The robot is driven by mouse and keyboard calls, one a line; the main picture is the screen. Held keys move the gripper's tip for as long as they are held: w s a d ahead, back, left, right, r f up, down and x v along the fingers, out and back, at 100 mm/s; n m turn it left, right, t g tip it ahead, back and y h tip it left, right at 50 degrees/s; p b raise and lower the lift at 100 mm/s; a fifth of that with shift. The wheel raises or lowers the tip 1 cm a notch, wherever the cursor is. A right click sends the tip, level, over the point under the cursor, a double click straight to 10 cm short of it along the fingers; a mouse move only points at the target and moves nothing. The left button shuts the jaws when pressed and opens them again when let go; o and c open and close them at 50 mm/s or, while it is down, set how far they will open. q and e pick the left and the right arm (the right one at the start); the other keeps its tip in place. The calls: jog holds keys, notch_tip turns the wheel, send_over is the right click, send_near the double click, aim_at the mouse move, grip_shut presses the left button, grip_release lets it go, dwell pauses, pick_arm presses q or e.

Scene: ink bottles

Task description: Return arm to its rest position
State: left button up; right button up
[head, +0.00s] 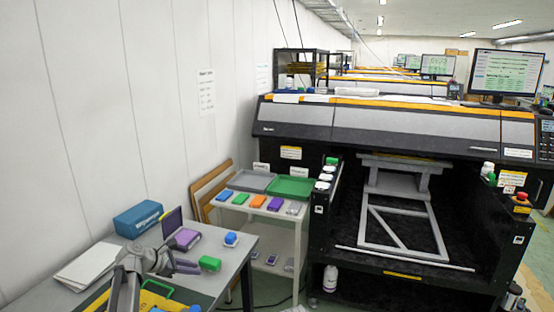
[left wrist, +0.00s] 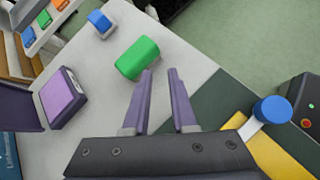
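My left gripper (head: 188,266) reaches in from the lower left over the grey table (head: 235,262). In the left wrist view its two purple fingers (left wrist: 160,73) are apart with nothing between them. A green ink bottle (head: 210,263) lies on the table just beyond the fingertips. In the left wrist view the green bottle (left wrist: 138,58) is ahead of the left finger; I cannot tell whether they touch. A smaller blue-topped bottle (head: 231,239) stands farther back, also in the left wrist view (left wrist: 100,22). My right gripper is not in view.
A purple-faced device (head: 186,238), a blue box (head: 138,219) and papers (head: 88,264) sit on the table. A white side stand holds a green tray (head: 290,189), a grey tray (head: 249,182) and several coloured items. A large printer (head: 390,130) fills the right.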

pick_arm(q)
jog(key=s+d+f+m+g+y+p, duration=0.1)
jog(key=s+d+f+m+g+y, duration=0.15)
jog(key=s+d+m, duration=0.55)
jog(key=s+d+f+m+g+y+p, duration=0.1)
jog(key=s+d+f+m+g, duration=0.15)
jog(key=s+d+m, duration=0.6)
jog(key=s+d+m+g+y, duration=0.1)
jog(key=s+d+m+y, duration=0.1)
jog(key=s+m, duration=0.3)
jog(key=s+d+m+g+y+p, duration=0.1)
jog(key=s+d+m+y, duration=0.2)
jog(key=s, duration=0.7)
jog(key=shift+d+r+m, duration=0.25)
jog(key=shift+r+m, duration=0.1)
jog(key=shift+m, duration=0.9)
